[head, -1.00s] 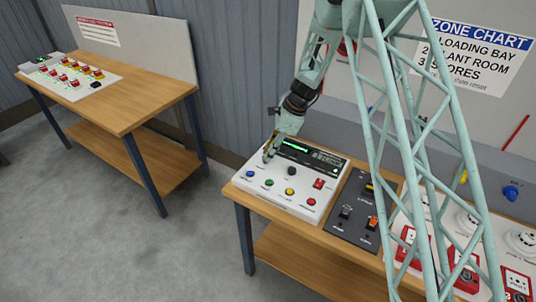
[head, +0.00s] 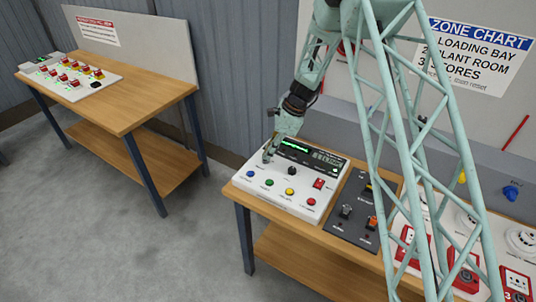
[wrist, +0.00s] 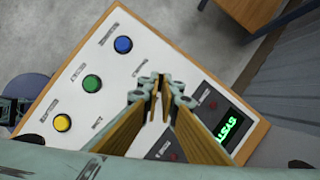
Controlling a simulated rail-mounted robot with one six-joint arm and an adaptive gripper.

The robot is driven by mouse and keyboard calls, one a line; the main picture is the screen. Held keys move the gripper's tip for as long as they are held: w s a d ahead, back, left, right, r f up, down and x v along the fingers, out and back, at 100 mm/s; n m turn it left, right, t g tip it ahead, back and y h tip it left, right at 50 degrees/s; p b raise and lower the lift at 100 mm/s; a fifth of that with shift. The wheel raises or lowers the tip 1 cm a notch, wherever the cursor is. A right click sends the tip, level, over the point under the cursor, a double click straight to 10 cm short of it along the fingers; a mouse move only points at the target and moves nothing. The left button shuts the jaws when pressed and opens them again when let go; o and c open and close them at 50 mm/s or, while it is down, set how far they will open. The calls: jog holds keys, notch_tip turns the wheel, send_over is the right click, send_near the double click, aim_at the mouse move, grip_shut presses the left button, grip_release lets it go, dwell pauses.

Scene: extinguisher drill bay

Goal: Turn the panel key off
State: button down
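The white control panel (head: 250,181) lies on the near bench. It carries a black round knob (head: 291,170), a red rocker switch (head: 318,183) and coloured buttons; I cannot tell which control is the key. My gripper (head: 267,158) is over the panel's back left part, left of the display (head: 313,156). In the wrist view, my gripper (wrist: 160,86) points at the panel, its fingertips close together with a narrow empty-looking gap between them. The blue button (wrist: 123,45) and green button (wrist: 92,83) lie to their left. The fingers hide part of the panel.
A dark panel (head: 340,228) with a grey switch (head: 346,211) and an orange switch (head: 372,222) adjoins on the right. Red call points (head: 463,270) and white detectors stand farther right. Another bench (head: 150,95) with a switch board is at the left.

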jog(key=n+g, duration=0.1)
jog(key=n, duration=0.3)
jog(key=n+g, duration=0.1)
jog(key=n, duration=0.1)
jog(key=shift+w+a+g+h, duration=0.1)
jog(key=shift+w+g+h, duration=0.15)
jog(key=shift+g+h, duration=0.05)
jog(key=n, duration=0.3)
jog(key=n+g+h, duration=0.1)
jog(key=n, duration=0.1)
jog(key=shift+w+a+n+h+b, duration=0.15)
jog(key=shift+n+h+b, duration=0.15)
jog(key=shift+n, duration=0.1)
jog(key=c, duration=2.9)
grip_release()
